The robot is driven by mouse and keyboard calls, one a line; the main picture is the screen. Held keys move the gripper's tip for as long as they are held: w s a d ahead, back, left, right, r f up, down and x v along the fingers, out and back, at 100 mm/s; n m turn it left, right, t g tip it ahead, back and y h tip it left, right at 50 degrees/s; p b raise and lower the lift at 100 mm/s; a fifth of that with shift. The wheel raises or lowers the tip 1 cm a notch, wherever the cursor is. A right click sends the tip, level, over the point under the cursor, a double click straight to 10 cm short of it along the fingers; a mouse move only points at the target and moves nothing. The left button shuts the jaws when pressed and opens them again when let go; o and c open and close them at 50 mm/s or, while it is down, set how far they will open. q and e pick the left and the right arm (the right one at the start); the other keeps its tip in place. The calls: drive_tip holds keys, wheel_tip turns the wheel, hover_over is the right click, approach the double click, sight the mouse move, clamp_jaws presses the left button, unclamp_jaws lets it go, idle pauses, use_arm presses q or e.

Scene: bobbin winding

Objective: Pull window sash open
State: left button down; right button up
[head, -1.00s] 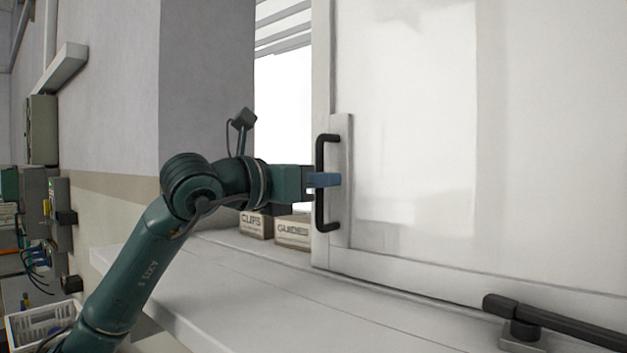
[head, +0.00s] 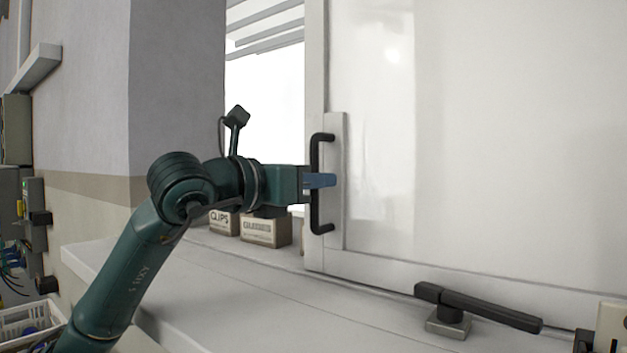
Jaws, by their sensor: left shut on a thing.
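The window sash (head: 510,130) is a white frame with a pale pane and fills the right side of the head view. It stands open, with a gap of bright daylight between its left edge and the grey wall. A black D-shaped handle (head: 316,212) is mounted upright on its left stile. My left gripper (head: 319,181) is shut on the handle's upright bar, near its middle; the blue fingers cover that part. My right gripper is not in view.
A white sill (head: 240,285) runs below the sash. Two small labelled boxes, one marked CLIPS (head: 224,223) and another box (head: 265,231), stand on it behind my gripper. A black stay arm (head: 490,309) lies at the lower right. A white basket (head: 25,322) is at the lower left.

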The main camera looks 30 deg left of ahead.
use_arm(q)
drive_tip(key=c, duration=1.6)
unclamp_jaws()
drive_tip(key=shift+o, duration=0.2)
drive_tip(key=shift+s, duration=0.1)
drive_tip(key=b+v, duration=0.4)
drive_tip(key=v, duration=0.9)
drive_tip(key=shift+b, duration=0.35)
